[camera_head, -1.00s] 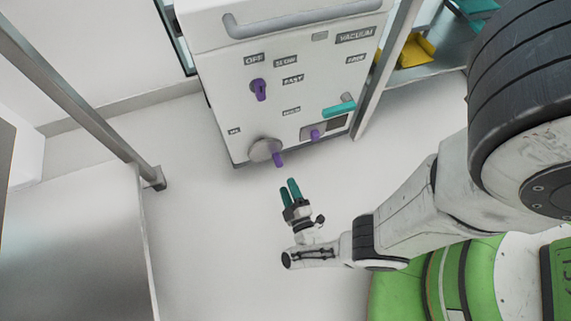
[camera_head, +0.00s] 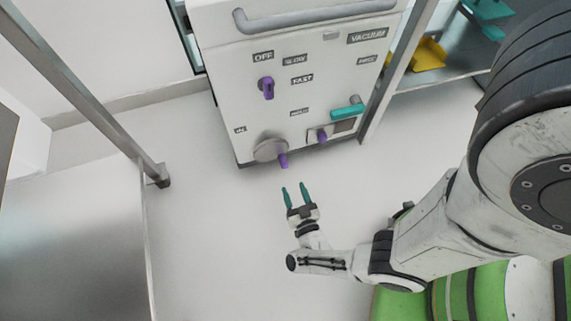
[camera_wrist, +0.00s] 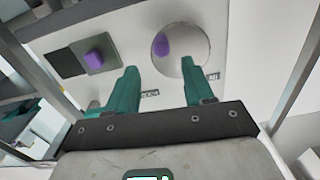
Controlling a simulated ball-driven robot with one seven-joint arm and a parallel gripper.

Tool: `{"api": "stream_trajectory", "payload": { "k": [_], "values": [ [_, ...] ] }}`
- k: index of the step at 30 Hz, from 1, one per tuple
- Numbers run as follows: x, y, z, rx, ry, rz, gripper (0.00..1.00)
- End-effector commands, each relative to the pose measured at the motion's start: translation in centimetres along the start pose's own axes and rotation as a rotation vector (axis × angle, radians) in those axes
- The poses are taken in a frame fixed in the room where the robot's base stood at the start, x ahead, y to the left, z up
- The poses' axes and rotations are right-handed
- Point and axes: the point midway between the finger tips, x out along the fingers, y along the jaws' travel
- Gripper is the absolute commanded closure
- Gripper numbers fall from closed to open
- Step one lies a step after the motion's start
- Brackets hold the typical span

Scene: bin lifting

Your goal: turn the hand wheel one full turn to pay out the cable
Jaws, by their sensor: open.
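The hand wheel (camera_head: 268,150) is a grey disc low on the front of a white cabinet (camera_head: 225,100), with a purple handle (camera_head: 283,160) near its rim. In the wrist view the wheel (camera_wrist: 190,55) is at upper middle right, with its purple handle (camera_wrist: 161,44) on the left side of the disc. My gripper (camera_head: 295,188) is open and empty, its teal fingers pointing at the cabinet just below the handle in the head view, apart from it. In the wrist view the right fingertip overlaps the wheel's lower part. No cable is seen.
A purple knob (camera_head: 322,136) on a square plate, a teal handle (camera_head: 348,110) and an upper purple switch (camera_head: 266,87) share the panel. A grey bar (camera_head: 310,18) runs along the cabinet top. A metal table (camera_head: 75,240) stands left; the floor between is clear.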

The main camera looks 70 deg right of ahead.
Motion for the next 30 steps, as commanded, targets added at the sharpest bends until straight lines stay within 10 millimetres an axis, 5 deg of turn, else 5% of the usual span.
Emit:
{"api": "stream_trajectory", "payload": {
  "k": [21, 30],
  "values": [
    [0.10, 0.33, 0.03, 1.655, 0.011, 0.003, 0.48],
    [0.22, 0.22, -0.30, 1.983, 0.014, -0.002, 0.48]
  ]
}}
